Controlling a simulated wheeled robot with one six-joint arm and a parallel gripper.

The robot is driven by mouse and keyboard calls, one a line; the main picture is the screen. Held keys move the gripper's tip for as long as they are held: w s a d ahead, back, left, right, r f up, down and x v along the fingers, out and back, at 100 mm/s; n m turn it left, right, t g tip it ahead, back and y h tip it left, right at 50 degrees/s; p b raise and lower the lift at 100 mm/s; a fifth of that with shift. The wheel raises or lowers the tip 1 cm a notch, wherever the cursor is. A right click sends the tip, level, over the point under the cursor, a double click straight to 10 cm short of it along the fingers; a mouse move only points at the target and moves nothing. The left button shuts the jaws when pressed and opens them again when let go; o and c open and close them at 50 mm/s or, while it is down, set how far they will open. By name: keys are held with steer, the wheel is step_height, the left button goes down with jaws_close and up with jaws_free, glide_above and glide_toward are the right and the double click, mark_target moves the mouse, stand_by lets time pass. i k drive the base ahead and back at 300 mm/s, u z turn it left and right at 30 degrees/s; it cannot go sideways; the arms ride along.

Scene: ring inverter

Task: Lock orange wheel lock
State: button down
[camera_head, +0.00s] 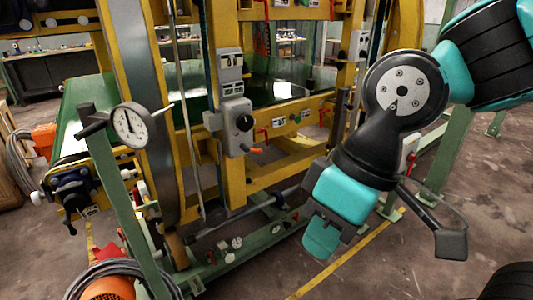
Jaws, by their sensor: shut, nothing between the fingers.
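The orange wheel lock is hard to single out. A small orange handle (254,150) sticks out to the right below the black knob (244,122) of a grey control box (235,125) on the yellow frame, and I cannot tell if it is the lock. My gripper (322,238) is at the lower end of my teal and black arm, right of and below the box. It is shut, empty and apart from the handle. Its fingertips are hard to make out.
A round gauge (131,126) stands on a green post at left. A green-topped conveyor (85,110) lies behind it. Yellow uprights (229,60) and low green rails (255,247) surround the machine. An orange reel (108,289) is at bottom left. Floor at lower right is mostly clear.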

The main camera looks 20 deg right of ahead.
mark_target(242, 147)
steer(key=z, duration=0.25)
steer(key=i, duration=1.4)
steer(key=u, duration=0.25)
